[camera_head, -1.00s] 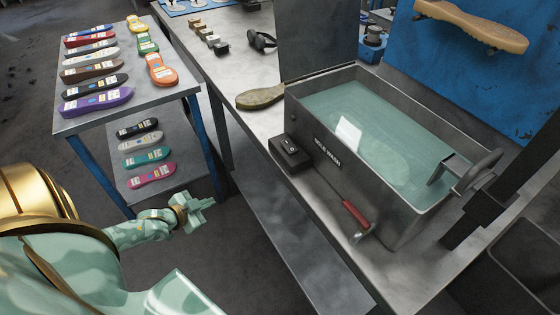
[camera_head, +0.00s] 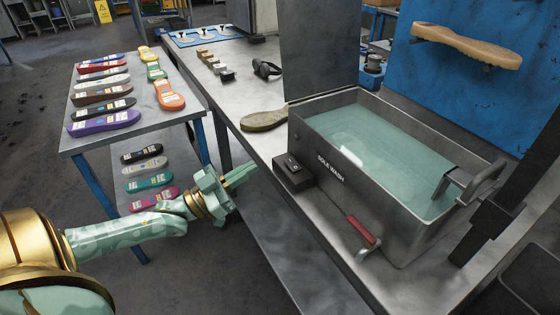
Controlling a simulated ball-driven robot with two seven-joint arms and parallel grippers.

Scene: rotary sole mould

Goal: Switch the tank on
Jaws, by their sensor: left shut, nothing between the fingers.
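The tank (camera_head: 402,227) is an open grey metal box labelled "SOLE WASH", filled with pale green liquid (camera_head: 375,150), on the metal bench. A small dark switch box (camera_head: 293,174) with a rocker on top sits at its left front corner. I cannot tell the rocker's position. My left gripper (camera_head: 248,175) is shut and empty, left of the switch box and apart from it, in front of the bench edge. My right gripper is not in view.
A brown sole (camera_head: 263,119) lies behind the switch box. A raised lid (camera_head: 320,50) stands behind the tank. A side table (camera_head: 88,146) at left holds several coloured soles. A tan sole (camera_head: 467,46) hangs on the blue panel.

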